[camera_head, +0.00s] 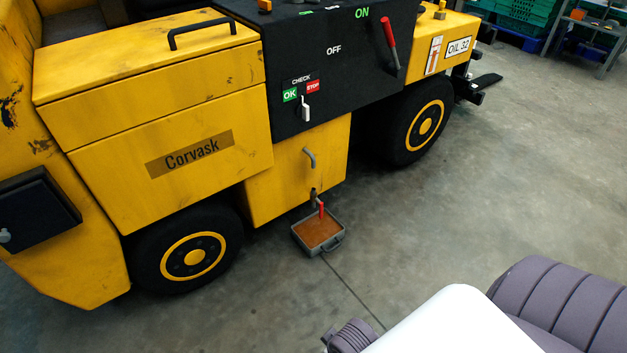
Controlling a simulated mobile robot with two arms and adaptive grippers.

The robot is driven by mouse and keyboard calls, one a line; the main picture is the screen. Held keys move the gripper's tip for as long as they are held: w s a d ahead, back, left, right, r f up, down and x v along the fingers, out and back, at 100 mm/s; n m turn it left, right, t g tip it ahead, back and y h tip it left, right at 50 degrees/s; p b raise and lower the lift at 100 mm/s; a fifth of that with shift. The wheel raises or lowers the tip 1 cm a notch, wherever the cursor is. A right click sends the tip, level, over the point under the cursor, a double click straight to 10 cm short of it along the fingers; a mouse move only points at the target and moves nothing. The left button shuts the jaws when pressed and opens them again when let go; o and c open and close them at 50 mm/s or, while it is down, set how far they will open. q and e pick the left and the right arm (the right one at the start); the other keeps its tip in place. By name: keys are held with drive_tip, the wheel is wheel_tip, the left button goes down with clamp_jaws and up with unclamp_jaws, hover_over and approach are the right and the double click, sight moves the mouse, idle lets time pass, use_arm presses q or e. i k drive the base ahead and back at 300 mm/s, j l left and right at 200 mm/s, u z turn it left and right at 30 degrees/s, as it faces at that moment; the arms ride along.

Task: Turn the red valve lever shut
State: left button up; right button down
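The red valve lever (321,209) is small and points roughly up and down in the picture. It sits at a dark drain valve (313,197) low on the yellow machine (290,165), below a grey handle (309,157). A grey tray (333,246) holding brown liquid or residue lies on the floor under the valve. Whether anything flows is too small to tell. My arm, white and purple-grey, comes in at the bottom right, apart from the lever. No fingers of either gripper show.
A larger red lever (389,42) is on the black panel (340,75) near ON and OFF labels. A white switch (305,108) sits under the OK and STOP labels. Two black wheels flank the tray side. The concrete floor (440,210) to the right is clear. Green crates (527,12) stand far back.

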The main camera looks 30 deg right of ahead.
sight(320, 204)
drive_tip(key=z, duration=1.15)
